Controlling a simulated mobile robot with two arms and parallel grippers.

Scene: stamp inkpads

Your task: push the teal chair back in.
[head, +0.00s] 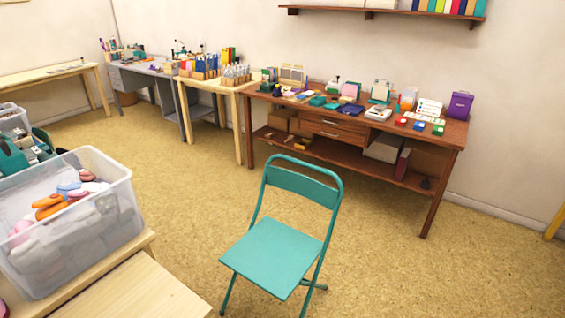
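The teal folding chair (273,258) stands upright and unfolded on the tan floor, in the lower middle of the head view. Its backrest (302,186) is toward the brown wooden table (440,130) and its seat faces toward me and to the left. Bare floor lies between the chair and that table. The lowest parts of the chair's legs are cut off by the bottom edge of the picture. Neither of my grippers shows in the head view.
A light wooden table (140,290) with a clear bin (110,225) of coloured pieces stands at lower left, close to the chair's left. The brown table holds inkpads and boxes. More desks line the back wall. The floor (410,275) right of the chair is clear.

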